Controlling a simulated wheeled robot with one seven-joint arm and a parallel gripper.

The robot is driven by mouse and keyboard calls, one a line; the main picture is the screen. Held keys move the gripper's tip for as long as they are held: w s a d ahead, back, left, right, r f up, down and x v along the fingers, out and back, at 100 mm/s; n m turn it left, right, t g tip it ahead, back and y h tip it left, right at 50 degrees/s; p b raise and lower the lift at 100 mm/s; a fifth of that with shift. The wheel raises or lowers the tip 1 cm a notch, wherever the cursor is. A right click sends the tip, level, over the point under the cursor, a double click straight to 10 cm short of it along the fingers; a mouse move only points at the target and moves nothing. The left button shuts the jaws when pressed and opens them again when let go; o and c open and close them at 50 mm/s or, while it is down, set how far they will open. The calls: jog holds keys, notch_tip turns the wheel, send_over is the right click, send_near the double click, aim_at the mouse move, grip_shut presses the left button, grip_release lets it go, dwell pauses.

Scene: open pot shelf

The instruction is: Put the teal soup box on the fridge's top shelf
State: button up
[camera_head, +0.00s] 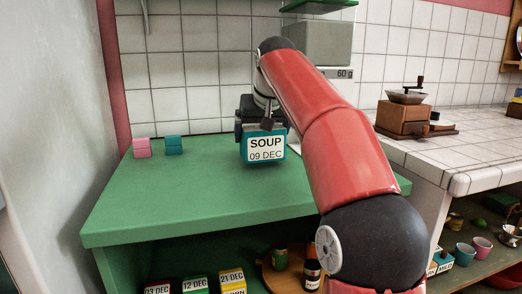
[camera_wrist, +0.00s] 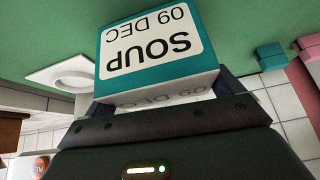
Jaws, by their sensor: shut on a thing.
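The teal soup box (camera_head: 265,149) has a white label reading SOUP 09 DEC. My gripper (camera_head: 262,128) is shut on it, over the back part of the green counter. In the head view the label faces the camera and the box looks upright. I cannot tell whether its underside touches the counter. In the wrist view the soup box (camera_wrist: 155,45) sits between the fingers of my gripper (camera_wrist: 165,95), with its label upside down in the picture. I cannot make out a fridge for certain in either view.
Small pink (camera_head: 142,147) and teal (camera_head: 174,144) blocks stand at the counter's (camera_head: 185,205) back left. A grey block on a scale (camera_head: 343,73) is behind my arm. A coffee grinder (camera_head: 404,115) stands on the tiled worktop.

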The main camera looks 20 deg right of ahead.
jog(key=shift+f+b, duration=0.45)
jog(key=shift+f, duration=0.55)
jog(key=o, duration=1.1)
